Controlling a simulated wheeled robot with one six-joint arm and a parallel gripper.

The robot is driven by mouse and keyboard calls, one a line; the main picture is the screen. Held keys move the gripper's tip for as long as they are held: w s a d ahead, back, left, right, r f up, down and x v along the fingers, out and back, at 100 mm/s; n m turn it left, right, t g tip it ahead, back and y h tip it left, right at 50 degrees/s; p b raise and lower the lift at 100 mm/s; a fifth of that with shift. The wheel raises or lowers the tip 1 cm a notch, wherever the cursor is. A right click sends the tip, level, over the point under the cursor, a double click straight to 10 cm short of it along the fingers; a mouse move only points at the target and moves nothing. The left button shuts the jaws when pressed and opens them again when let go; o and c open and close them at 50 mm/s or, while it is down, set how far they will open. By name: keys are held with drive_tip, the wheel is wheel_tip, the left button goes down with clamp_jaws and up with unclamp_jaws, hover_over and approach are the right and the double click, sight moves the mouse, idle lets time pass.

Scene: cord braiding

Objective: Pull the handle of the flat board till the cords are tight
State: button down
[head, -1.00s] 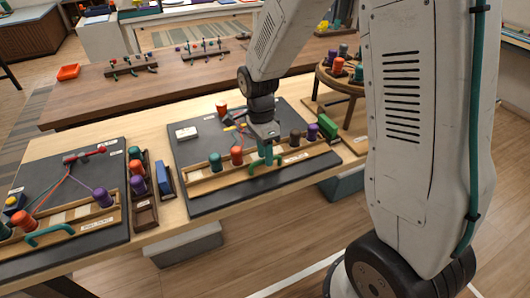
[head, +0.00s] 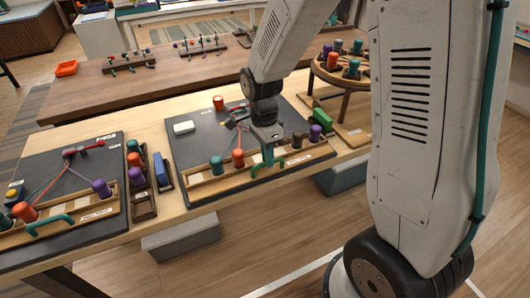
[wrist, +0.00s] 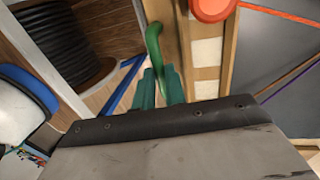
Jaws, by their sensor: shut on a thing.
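My gripper (head: 267,157) is shut on the green handle (wrist: 154,38) at the front rail of the middle dark flat board (head: 190,148). In the wrist view its teal fingers (wrist: 158,90) close around the handle's lower end. The wooden rail (head: 205,187) carries teal (head: 216,165), orange (head: 238,158), brown and purple (head: 315,132) bobbins. An orange cord (wrist: 282,15) and a purple cord (wrist: 290,80) look straight in the wrist view. In the head view my wrist hides part of the cords and handle.
A second dark board (head: 70,165) with cords and its own green handle (head: 50,226) lies at left. Between the boards stands a bobbin rack (head: 140,190) and a blue block (head: 162,170). A round bobbin stand (head: 345,75) is at right. Floor is open in front of the table.

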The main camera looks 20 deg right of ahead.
sight(266, 168)
drive_tip(key=shift+s, duration=0.2)
drive_tip(key=c, duration=1.5)
unclamp_jaws()
drive_tip(key=shift+s+d, duration=0.1)
drive_tip(key=shift+o, duration=0.2)
drive_tip(key=shift+r, duration=0.15)
wheel_tip(266, 168, up, 7)
drive_tip(key=w, duration=0.1)
drive_tip(key=shift+w+r, duration=0.2)
drive_tip(key=shift+w, duration=0.1)
